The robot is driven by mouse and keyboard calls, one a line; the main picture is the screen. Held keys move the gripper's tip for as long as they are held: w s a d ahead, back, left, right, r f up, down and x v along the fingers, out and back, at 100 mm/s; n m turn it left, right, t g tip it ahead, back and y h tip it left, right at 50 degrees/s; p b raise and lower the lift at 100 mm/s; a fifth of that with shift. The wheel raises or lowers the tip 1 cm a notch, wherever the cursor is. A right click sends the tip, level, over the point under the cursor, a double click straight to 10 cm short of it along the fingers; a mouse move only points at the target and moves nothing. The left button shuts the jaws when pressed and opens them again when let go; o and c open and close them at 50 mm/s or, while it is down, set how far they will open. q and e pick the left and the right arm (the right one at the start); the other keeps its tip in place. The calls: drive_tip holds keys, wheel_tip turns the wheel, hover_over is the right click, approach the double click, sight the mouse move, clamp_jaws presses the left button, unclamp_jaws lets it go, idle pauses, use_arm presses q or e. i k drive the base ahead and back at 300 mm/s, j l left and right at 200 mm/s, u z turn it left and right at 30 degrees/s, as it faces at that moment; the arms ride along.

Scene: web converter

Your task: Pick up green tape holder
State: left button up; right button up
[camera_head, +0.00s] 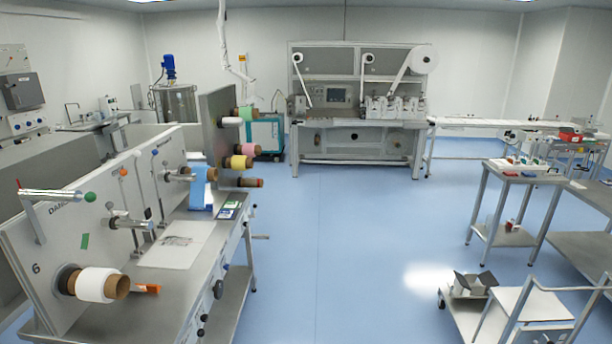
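A green roll (246,114) sits on a spindle at the top of the upright grey panel, at the far end of the left machine. Small dark green and blue items (230,209) lie on the left machine's table (190,280), near its right edge. I cannot tell for certain which green thing is the tape holder. Neither of my grippers is in view.
The left machine also carries a white roll (97,285), a yellow roll (239,162) and blue web (199,187). A larger machine (350,157) stands at the back wall. Side tables (520,172) and a low cart (468,312) are at right. The blue floor (350,250) between is clear.

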sight(231, 204)
drive_tip(key=i, duration=2.15)
